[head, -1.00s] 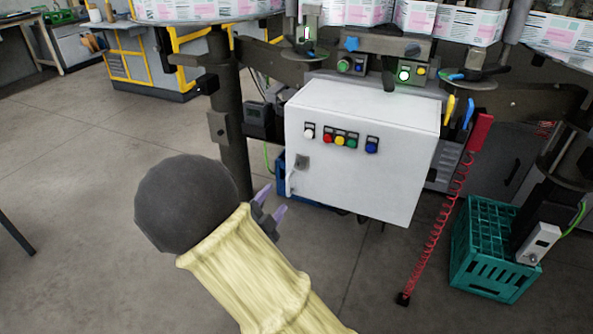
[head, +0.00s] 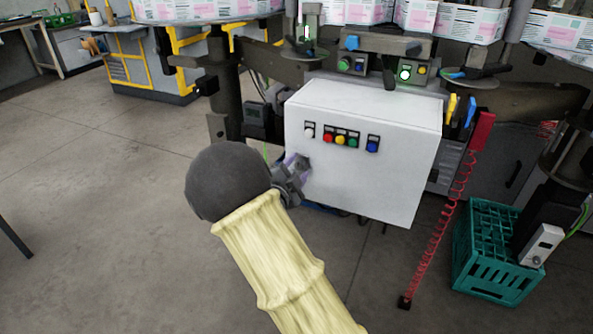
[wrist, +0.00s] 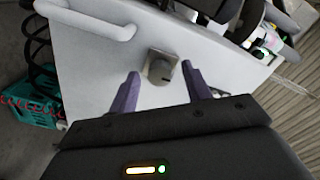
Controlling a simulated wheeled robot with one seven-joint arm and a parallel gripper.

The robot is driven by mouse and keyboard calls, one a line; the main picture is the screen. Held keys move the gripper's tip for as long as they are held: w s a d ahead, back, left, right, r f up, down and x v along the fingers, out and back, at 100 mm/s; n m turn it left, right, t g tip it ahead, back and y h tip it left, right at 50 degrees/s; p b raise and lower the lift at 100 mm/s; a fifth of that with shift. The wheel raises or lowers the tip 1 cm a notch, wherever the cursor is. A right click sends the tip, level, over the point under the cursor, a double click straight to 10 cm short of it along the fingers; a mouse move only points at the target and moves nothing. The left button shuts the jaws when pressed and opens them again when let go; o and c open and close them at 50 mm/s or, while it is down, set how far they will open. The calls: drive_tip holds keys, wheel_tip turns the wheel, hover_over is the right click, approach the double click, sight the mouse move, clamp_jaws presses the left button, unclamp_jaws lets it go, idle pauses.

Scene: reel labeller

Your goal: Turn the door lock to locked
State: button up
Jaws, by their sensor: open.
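The door lock (wrist: 161,67) is a small grey square plate with a raised knob on the white cabinet door. In the wrist view it sits between and just beyond the fingertips of my gripper (wrist: 160,77). The purple fingers are open, one on each side of it, and do not appear to touch it. In the head view my gripper (head: 301,166) is at the left edge of the white cabinet (head: 375,185), over the lock (head: 303,163), which it mostly hides. The knob's exact angle is hard to tell.
A white door handle (wrist: 95,25) is close to the lock in the wrist view. Coloured buttons (head: 341,138) run along the cabinet front. A red coiled hose (head: 440,235) and a green crate (head: 492,260) are at the right. The floor at the left is clear.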

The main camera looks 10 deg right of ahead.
drive_tip(key=c, duration=1)
